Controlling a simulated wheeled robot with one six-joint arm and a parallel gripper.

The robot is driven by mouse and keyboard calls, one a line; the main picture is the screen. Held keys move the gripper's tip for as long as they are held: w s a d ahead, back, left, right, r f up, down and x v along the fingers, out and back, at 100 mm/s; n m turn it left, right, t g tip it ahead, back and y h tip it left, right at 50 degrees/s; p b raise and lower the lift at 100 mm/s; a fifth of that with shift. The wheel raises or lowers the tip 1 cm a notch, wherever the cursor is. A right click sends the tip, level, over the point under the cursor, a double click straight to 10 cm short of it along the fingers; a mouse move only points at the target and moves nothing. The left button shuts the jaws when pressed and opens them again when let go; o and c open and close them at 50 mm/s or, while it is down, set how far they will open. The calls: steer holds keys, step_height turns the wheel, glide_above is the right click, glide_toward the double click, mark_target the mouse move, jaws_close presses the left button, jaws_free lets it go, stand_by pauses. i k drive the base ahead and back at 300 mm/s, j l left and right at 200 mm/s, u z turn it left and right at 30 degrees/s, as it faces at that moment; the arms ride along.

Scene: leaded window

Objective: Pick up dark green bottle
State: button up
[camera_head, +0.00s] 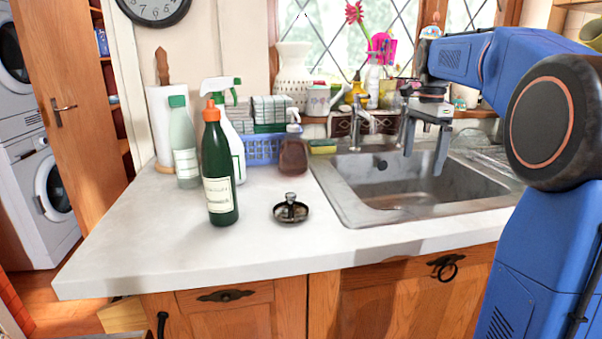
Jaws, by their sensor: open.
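The dark green bottle (217,170) stands upright on the pale counter, left of the sink. It has an orange cap and a cream label. My gripper (423,164) is open and empty, pointing down over the sink, well to the right of the bottle. Nothing hides the front of the bottle. A white spray bottle (237,148) with a green trigger stands close behind it, and a clear bottle (184,150) with a green cap stands behind it to the left.
A small dark metal sink plug (291,210) lies right of the bottle. A brown soap dispenser (293,152) and a blue basket (262,149) stand behind. The steel sink (390,190) is at right. The counter (140,240) is clear at front left.

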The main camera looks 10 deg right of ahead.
mark_target(217, 163)
steer(key=k, duration=1)
